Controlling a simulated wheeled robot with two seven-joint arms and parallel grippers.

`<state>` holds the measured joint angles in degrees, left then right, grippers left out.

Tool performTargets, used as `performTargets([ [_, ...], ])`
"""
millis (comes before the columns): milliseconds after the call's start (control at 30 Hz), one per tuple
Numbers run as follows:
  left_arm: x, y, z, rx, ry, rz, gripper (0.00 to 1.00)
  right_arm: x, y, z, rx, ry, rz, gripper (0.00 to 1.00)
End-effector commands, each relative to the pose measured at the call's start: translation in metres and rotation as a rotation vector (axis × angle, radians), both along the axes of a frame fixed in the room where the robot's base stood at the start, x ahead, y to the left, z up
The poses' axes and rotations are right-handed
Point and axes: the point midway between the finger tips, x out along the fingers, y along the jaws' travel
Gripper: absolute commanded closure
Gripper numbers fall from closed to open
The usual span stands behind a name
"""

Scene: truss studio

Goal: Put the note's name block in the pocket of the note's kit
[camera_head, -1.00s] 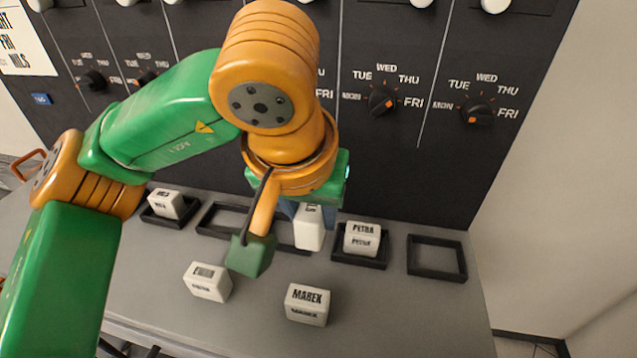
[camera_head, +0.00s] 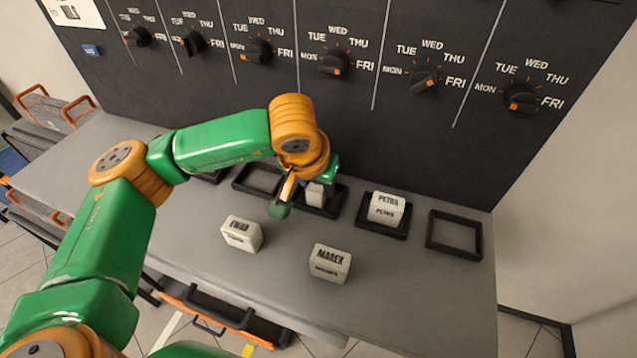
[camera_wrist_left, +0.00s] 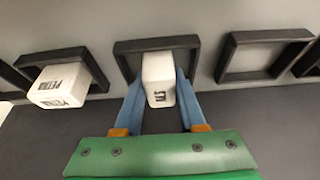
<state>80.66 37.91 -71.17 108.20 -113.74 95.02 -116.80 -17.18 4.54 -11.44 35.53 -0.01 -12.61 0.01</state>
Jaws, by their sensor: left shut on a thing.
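My left gripper (camera_head: 300,192) is shut on a white name block (camera_head: 316,192), with one blue finger on each side of it in the left wrist view (camera_wrist_left: 158,88). The block's label shows only in part in the wrist view, ending in what looks like "LS". The block is at a black-rimmed pocket (camera_head: 337,208) and overlaps its opening; the pocket's rim also shows in the wrist view (camera_wrist_left: 124,48). I cannot tell whether the block touches the pocket floor. The note (camera_head: 70,12) is mostly cut off at the top left. My right gripper is not in view.
The PETRA block (camera_head: 387,208) sits in the pocket to the right. An empty pocket (camera_head: 455,252) is at far right, another (camera_head: 240,183) to the left. A MAREK block (camera_head: 330,263) and another white block (camera_head: 241,233) stand on the grey table in front. Dials line the black panel (camera_head: 400,130).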

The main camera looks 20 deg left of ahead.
Motion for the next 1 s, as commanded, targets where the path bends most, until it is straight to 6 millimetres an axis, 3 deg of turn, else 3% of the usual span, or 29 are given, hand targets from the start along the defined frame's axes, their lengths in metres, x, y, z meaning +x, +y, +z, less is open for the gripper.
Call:
performTargets([
  [33, 0.0, 0.0, -0.001, 0.0, 0.0, 0.0, 0.55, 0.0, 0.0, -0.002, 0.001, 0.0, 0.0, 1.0],
  [67, 0.0, 0.0, -0.001, 0.0, 0.0, 0.0, 0.48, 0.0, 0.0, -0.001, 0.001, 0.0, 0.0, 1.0],
  [467, -0.001, 0.0, 0.007, -0.001, -0.002, 0.001, 0.48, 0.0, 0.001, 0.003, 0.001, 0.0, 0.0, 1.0],
  [900, -0.037, 0.001, 0.095, -0.001, -0.005, 0.0, 0.48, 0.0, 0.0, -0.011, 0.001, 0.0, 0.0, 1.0],
  [1000, -0.043, 0.001, 0.108, -0.001, -0.002, -0.001, 0.48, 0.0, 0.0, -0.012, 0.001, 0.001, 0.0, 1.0],
])
